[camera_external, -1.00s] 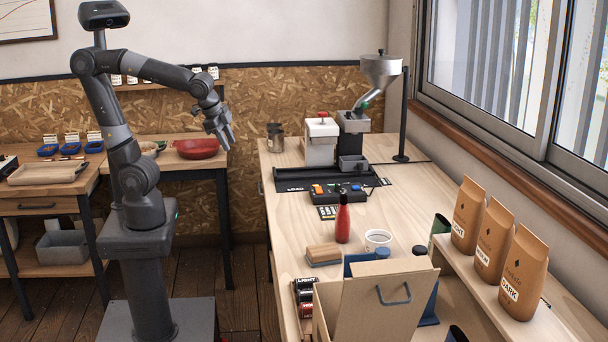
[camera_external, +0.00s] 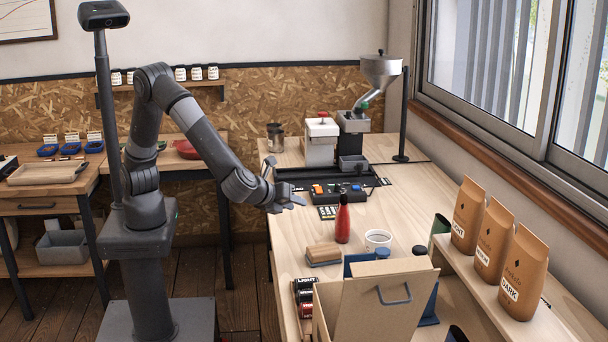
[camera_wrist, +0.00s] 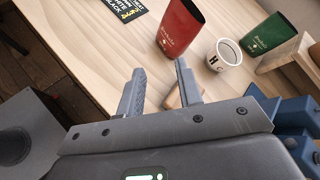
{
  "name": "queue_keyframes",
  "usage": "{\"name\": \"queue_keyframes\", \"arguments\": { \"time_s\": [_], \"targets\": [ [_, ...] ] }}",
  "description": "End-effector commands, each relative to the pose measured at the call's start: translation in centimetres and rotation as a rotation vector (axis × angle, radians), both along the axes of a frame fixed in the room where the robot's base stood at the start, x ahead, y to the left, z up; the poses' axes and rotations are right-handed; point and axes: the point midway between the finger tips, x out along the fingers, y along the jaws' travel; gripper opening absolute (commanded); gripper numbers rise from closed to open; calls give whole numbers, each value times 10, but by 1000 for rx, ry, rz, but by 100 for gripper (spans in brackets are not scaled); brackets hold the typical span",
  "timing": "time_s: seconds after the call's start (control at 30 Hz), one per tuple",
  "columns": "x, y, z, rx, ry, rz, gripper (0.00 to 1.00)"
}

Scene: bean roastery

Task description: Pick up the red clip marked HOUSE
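At the near left edge of the bench, a small stack shows in the external view: a dark piece lettered LIGHT (camera_external: 305,283) and a dark red piece (camera_external: 306,310) below it. Its lettering is too small to read, so I cannot tell whether it is the red clip marked HOUSE. My gripper (camera_external: 287,197) hangs over the left edge of the bench, beyond the stack and left of the red bottle (camera_external: 343,220). In the wrist view my gripper (camera_wrist: 160,68) has its two fingers apart with nothing held between them. No clip can be made out in the wrist view.
A tan wooden block (camera_external: 323,253) lies between my gripper and the stack. A white cup (camera_external: 378,239) stands right of the bottle. A black tray (camera_external: 300,177) and control box lie beyond.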

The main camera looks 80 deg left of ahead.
Motion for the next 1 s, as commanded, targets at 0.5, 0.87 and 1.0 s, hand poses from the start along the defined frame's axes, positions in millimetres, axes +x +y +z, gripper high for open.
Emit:
{"name": "queue_keyframes", "arguments": {
  "time_s": [0.5, 0.87, 1.0],
  "targets": [
    [-86, -253, -106, 583, -230, -637, 33],
    [-112, -298, -128, 692, -306, -755, 33],
    [-91, -296, -129, 690, -304, -751, 33]
  ]
}}
